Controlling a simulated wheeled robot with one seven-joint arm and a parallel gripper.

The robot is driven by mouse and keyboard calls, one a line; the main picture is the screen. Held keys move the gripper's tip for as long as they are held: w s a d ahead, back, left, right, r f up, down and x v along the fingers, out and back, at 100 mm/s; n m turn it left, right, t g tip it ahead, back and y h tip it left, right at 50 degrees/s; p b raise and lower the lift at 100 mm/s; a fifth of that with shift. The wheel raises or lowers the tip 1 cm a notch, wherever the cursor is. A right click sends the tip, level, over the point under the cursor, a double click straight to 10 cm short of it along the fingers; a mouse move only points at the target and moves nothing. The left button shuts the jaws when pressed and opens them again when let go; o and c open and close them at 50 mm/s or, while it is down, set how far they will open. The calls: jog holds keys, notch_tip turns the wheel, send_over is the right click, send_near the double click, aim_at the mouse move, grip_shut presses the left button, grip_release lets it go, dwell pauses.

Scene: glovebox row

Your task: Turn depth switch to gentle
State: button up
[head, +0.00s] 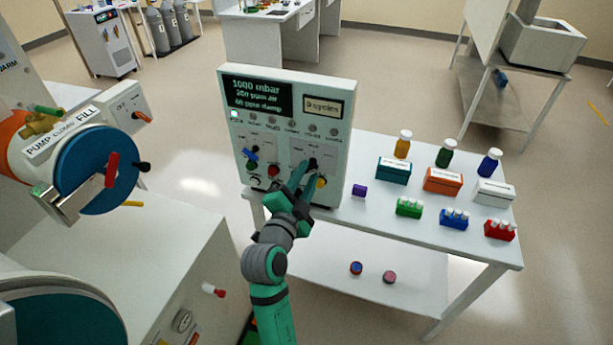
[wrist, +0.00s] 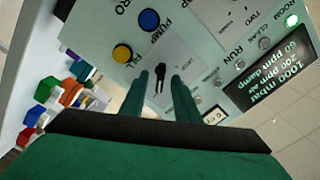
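The control panel (head: 290,110) stands upright on the white table. A black lever switch (head: 313,163) sits on its lower right part, and it also shows in the wrist view (wrist: 160,75). The lettering beside it is too small to read, so I cannot tell whether it is the depth switch or which setting it marks. My gripper (head: 304,175) is at the panel front. In the wrist view my gripper's two green fingers (wrist: 163,90) stand apart, with the black lever between them and gaps at its sides. No grip on it shows.
A yellow button (head: 321,182) sits just below the lever, with a red knob (head: 274,170) and a blue lever (head: 250,154) to the left. Bottles, boxes and vial racks (head: 408,207) stand on the table (head: 375,150) to the right.

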jog(key=v, duration=1)
jog(key=shift+s, duration=0.4)
jog(key=shift+a, duration=0.1)
dwell(0.4)
jog(key=s+f+n+g+y, duration=0.1)
jog(key=s+f+n+y, duration=0.5)
jog(key=s+f+n, duration=0.7)
jog(key=s+d+f+n, duration=0.1)
jog(key=s+d+f, duration=0.1)
jog(key=s, duration=0.9)
jog(key=s+d+f, duration=0.2)
jog(key=s+f, duration=0.2)
jog(key=s, duration=0.7)
jog(key=shift+s+n+g, duration=0.25)
jog(key=shift+n+g, duration=0.15)
